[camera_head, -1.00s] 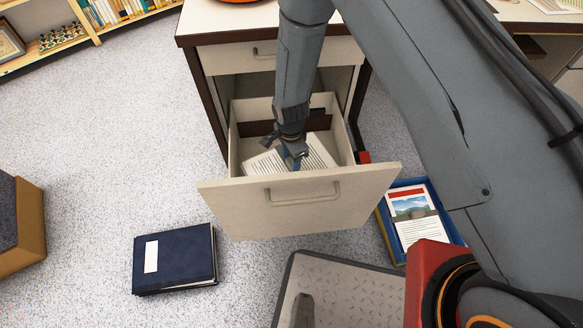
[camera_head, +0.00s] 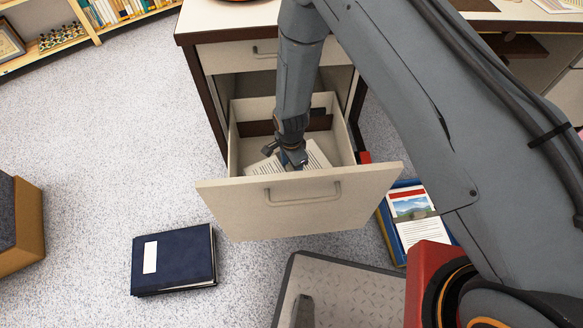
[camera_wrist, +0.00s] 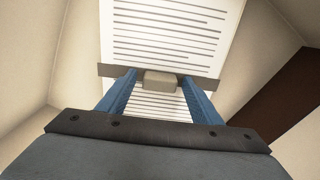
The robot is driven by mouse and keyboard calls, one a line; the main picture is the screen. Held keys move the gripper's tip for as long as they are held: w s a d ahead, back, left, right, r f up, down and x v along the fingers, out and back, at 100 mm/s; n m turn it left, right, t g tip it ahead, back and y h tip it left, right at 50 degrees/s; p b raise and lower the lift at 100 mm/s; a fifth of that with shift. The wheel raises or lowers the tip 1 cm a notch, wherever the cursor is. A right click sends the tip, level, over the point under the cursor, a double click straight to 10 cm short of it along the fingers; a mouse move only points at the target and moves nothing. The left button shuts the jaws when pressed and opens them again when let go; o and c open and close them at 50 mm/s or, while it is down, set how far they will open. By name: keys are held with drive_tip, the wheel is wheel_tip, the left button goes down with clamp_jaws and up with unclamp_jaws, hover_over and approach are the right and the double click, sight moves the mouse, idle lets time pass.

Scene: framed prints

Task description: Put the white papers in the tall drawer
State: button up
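The tall drawer (camera_head: 298,205) is pulled open in the desk, and its inside shows from above. The white papers (camera_head: 318,158) are inside it, behind the front panel; they also show in the wrist view (camera_wrist: 165,32), with printed lines, a dark band across them and a small beige block (camera_wrist: 160,83) on the band. My gripper (camera_head: 288,158) reaches down into the drawer. In the wrist view its blue fingers (camera_wrist: 158,88) stand apart on either side of the block, with a small gap at each side. I cannot tell whether the papers lie fully flat.
A dark blue binder (camera_head: 175,258) lies on the floor at left. A blue tray (camera_head: 393,245) with a picture sheet (camera_head: 410,207) is right of the drawer. A closed shallow drawer (camera_head: 228,58) sits above. Speckled floor (camera_head: 110,140) is free at left.

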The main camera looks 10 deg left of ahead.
wheel_tip(320, 180, up, 13)
drive_tip(key=p, duration=0.2)
wheel_tip(320, 180, up, 12)
drive_tip(key=n, duration=0.3)
hover_over(292, 169)
drive_tip(key=w+d, duration=0.1)
drive_tip(key=d, duration=0.3)
drive_tip(key=s+d+r+n, duration=0.3)
drive_tip(key=d+r, duration=0.4)
drive_tip(key=r, duration=0.6)
drive_tip(key=s+d+r+n, duration=0.6)
drive_tip(key=s+d+r, duration=0.6)
drive_tip(key=s, duration=0.2)
drive_tip(key=shift+s+y, duration=0.2)
drive_tip(key=shift+y, duration=0.1)
